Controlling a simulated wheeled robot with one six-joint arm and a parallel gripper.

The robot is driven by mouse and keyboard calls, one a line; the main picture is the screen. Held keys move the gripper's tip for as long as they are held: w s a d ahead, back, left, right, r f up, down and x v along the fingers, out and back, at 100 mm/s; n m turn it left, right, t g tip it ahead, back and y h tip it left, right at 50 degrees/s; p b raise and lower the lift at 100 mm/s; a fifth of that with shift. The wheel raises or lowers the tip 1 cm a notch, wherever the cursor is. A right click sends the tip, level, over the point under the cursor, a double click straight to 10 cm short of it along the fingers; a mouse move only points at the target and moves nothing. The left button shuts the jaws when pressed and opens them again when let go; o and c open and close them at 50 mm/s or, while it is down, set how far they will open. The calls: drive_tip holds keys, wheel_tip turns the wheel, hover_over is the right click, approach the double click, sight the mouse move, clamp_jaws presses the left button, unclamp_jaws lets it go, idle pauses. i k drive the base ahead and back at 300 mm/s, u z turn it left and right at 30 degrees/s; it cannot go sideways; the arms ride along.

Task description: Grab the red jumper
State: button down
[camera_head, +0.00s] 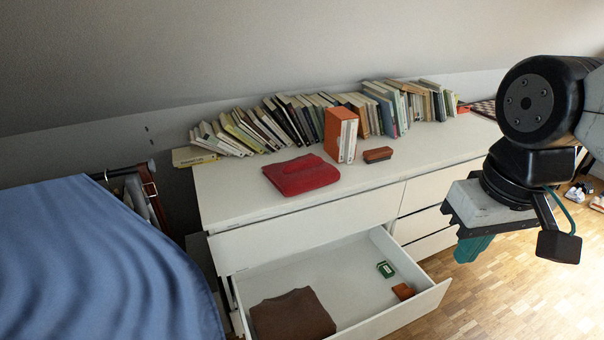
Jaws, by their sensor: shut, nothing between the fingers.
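The red jumper (300,175) lies folded on top of the white dresser (228,196), near its front edge and left of the middle. My gripper (470,249) hangs at the right of the view, in front of the dresser and well away from the jumper. Its teal fingers point down and are shut, with nothing held. The fingertips are apart from every surface.
A row of books (300,117) leans at the back of the dresser. An orange box (340,135) and a brown brush-like block (378,154) stand right of the jumper. The open drawer (400,312) holds a brown folded garment (292,315) and small boxes. A blue-covered bed (95,260) is at left.

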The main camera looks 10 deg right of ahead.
sight(308, 172)
drive_tip(key=u, duration=0.5)
drive_tip(key=i, duration=0.7)
